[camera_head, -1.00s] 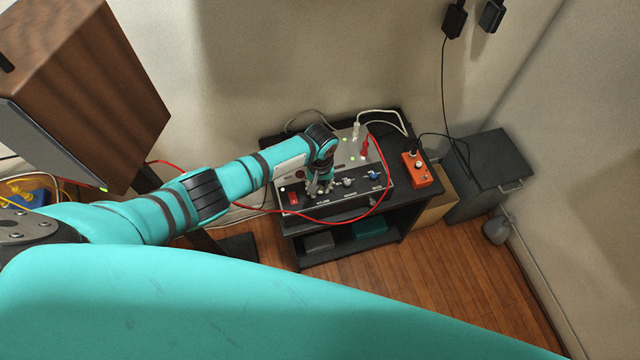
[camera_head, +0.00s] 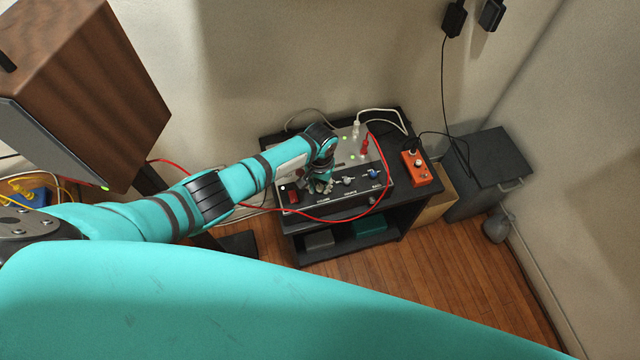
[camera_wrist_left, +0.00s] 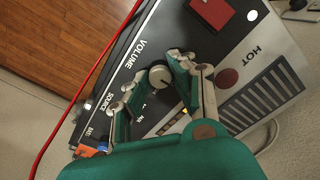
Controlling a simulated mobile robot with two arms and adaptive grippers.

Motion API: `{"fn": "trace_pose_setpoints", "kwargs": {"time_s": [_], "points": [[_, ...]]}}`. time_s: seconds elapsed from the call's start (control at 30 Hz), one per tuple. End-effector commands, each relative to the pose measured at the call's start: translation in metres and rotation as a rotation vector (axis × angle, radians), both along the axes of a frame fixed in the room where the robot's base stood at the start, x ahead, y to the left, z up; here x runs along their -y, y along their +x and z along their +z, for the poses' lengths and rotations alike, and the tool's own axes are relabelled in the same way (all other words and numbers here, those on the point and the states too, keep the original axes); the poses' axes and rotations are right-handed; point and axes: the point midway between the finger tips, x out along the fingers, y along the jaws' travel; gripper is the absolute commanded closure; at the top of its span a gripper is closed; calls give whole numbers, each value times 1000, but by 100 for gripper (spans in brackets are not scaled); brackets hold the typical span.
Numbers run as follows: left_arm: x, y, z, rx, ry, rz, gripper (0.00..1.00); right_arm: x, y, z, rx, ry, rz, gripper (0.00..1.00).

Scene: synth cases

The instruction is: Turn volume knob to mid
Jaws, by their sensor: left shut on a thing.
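The volume knob (camera_wrist_left: 160,76) is a small round dark-rimmed knob with a light cap, beside the printed word VOLUME in the left wrist view. My left gripper (camera_wrist_left: 158,80) is shut on it, with a finger on either side. In the head view my left gripper (camera_head: 320,186) reaches down to the front panel of the grey amplifier (camera_head: 344,151) and hides the volume knob. I cannot read the knob's exact angle. My right gripper is not in view.
A red switch (camera_head: 293,196) sits left of the gripper. A grey knob (camera_head: 348,181) and a blue knob (camera_head: 374,174) are to its right. A red cable (camera_head: 340,219) loops across the front. An orange box (camera_head: 416,168) stands on the black stand's right end.

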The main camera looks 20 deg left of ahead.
Motion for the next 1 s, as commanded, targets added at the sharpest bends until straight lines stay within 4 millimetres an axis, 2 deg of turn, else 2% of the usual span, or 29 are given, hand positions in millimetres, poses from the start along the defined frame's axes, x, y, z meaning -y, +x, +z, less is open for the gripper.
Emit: {"fn": "trace_pose_setpoints", "kwargs": {"time_s": [0.2,0.23,0.4,0.77,0.87,1.0], "points": [[-1,1,0,1,2,1,100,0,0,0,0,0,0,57],[-1,1,0,1,2,1,75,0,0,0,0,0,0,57],[-1,1,0,1,1,1,53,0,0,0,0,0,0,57],[0,1,5,2,0,1,53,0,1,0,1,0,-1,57],[0,1,15,3,-2,-1,53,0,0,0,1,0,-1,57],[0,1,39,4,-1,0,53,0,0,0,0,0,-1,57]]}}
